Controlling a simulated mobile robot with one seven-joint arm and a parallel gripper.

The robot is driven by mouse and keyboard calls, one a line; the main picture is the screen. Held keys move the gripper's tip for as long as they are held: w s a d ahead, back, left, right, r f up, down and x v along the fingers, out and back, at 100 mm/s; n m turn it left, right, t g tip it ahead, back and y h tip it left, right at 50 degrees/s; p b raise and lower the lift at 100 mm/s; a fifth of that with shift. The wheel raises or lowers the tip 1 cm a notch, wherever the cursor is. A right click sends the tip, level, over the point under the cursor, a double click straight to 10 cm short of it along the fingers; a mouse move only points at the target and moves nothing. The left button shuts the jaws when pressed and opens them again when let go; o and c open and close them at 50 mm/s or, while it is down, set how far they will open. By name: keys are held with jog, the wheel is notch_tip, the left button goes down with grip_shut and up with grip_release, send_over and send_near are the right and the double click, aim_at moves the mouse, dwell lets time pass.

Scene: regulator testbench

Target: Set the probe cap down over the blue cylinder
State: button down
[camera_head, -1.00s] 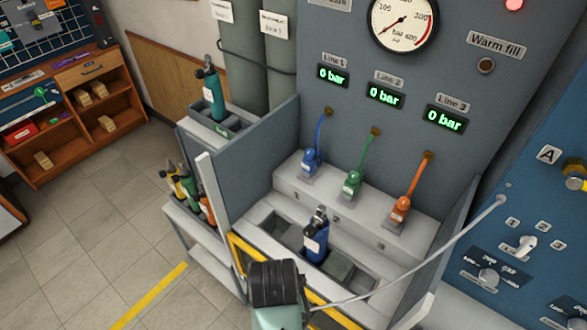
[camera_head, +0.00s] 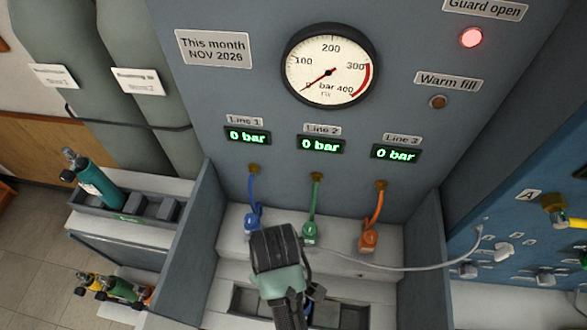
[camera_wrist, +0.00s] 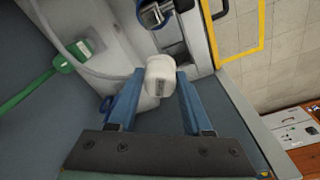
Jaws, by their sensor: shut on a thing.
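The white probe cap (camera_wrist: 160,73) is between the two blue fingers of my gripper (camera_wrist: 160,88), which is shut on it. In the wrist view the blue cylinder (camera_wrist: 151,14) shows in part at the top edge, with its metal valve end, apart from the cap. A small dark part at the arm's right may be the cylinder's top; I cannot tell.
A grey cable (camera_head: 400,267) runs from the right panel towards my gripper. Blue (camera_head: 252,220), green (camera_head: 311,232) and orange (camera_head: 368,240) line connectors stand on the bench step behind. A teal cylinder (camera_head: 100,185) stands in a left tray.

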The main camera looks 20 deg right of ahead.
jog(key=s+d+r+n+p, duration=0.1)
jog(key=n+p, duration=0.1)
jog(key=s+d+r+n+p, duration=0.1)
jog(key=s+r+n+p, duration=0.1)
jog(key=s+d+r+n+p, duration=0.1)
jog(key=d+r+n+p, duration=0.1)
jog(key=p, duration=0.1)
jog(key=shift+s+r+y, duration=0.15)
jog(key=shift+s+y, duration=0.1)
jog(key=shift+y, duration=0.15)
jog(key=shift+s+f, duration=0.1)
jog(key=shift+f, duration=1.65)
jog(key=shift+f+b, duration=1.25)
jog(key=shift+f, duration=0.65)
jog(key=shift+c, duration=1.2)
grip_release()
